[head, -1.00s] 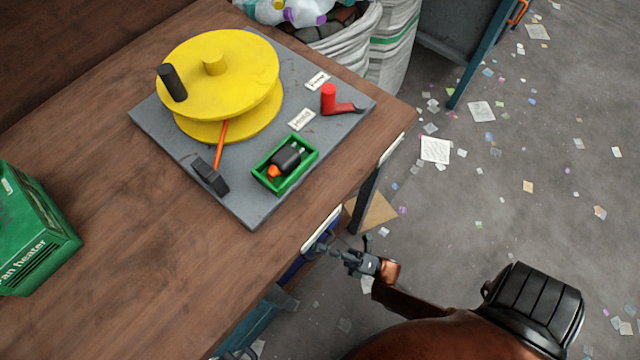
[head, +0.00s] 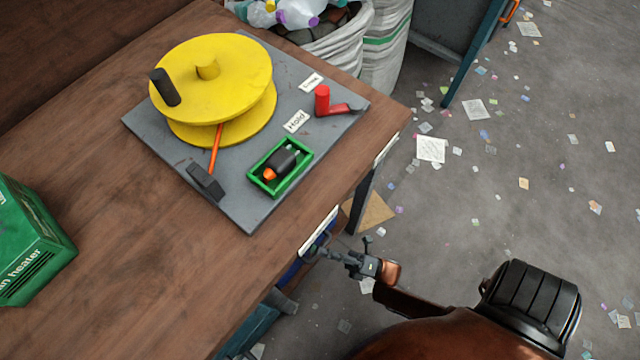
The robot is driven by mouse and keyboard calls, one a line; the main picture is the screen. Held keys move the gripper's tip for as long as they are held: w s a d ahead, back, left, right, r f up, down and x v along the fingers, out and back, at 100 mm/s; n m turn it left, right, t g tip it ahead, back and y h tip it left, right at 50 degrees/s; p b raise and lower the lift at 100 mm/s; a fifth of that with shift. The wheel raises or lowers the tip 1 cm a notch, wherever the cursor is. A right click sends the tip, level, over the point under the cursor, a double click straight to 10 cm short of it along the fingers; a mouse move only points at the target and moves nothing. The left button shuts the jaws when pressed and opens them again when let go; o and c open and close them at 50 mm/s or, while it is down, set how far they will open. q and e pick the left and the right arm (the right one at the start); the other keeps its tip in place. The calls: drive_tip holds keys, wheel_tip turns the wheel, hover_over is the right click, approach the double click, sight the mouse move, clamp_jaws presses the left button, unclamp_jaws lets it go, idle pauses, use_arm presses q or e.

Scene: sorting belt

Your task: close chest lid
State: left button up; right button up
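I cannot make out a chest or its lid in the head view. My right gripper (head: 326,252) is small in the picture, beside the front edge of the wooden table, close to a white label on that edge. The frame does not show whether its fingers are open or shut, and I see nothing clearly held in it. Dark blue and teal parts (head: 252,322) show below the table edge, mostly hidden by the tabletop; I cannot tell what they belong to. My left gripper cannot be made out.
The wooden table (head: 120,170) bears a grey board (head: 240,212) with a yellow reel (head: 225,80), a red handle (head: 322,100) and a green tray (head: 262,185). A green heater box (head: 35,245) stands at left. White sacks (head: 385,50) stand behind. Paper scraps litter the open floor at right.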

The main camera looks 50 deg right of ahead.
drive_tip(key=v, duration=1.1)
drive_tip(key=shift+f, duration=0.15)
drive_tip(key=shift+s, duration=0.1)
